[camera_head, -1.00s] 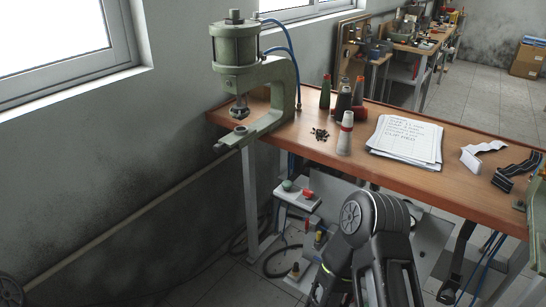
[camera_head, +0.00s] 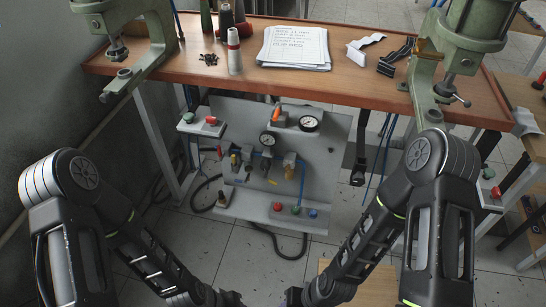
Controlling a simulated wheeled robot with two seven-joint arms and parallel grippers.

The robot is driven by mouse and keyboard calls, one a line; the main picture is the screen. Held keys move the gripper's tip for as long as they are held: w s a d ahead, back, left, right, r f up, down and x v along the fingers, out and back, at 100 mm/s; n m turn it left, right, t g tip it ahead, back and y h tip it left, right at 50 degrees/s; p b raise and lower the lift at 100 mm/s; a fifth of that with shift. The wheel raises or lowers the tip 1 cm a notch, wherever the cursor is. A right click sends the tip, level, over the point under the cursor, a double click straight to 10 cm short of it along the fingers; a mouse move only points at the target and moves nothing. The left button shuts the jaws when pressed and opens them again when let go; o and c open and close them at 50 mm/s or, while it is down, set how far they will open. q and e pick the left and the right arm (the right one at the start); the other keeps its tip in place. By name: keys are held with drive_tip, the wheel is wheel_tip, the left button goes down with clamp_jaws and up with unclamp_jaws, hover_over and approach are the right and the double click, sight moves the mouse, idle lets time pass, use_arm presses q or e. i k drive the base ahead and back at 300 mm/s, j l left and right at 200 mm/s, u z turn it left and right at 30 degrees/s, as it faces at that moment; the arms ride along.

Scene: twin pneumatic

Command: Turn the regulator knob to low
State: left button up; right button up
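A grey panel (camera_head: 335,170) hangs under the bench and carries pneumatic fittings. It has two round gauges, one at left (camera_head: 267,139) and one at right (camera_head: 309,123), and an orange-red handle (camera_head: 277,114). Small brass, blue and dark fittings sit around the left gauge. I cannot tell which one is the regulator knob or how it is set. My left gripper (camera_head: 230,298) and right gripper (camera_head: 294,297) are at the bottom edge, close together, below the panel and apart from it. Their fingers are too cut off to show whether they are open.
Red, green and blue buttons (camera_head: 296,210) sit on the panel's lower shelf. A button box (camera_head: 202,126) is at left. Two green presses, left (camera_head: 135,40) and right (camera_head: 460,45), stand on the wooden bench (camera_head: 350,84). A dark hose (camera_head: 284,249) hangs below the panel.

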sight(265, 166)
drive_tip(key=i+j, duration=0.1)
drive_tip(key=j, duration=0.25)
drive_tip(key=i+j, duration=0.1)
drive_tip(key=j, duration=0.25)
drive_tip(key=i+j+z, duration=0.1)
drive_tip(key=j, duration=0.25)
drive_tip(key=z, duration=1.75)
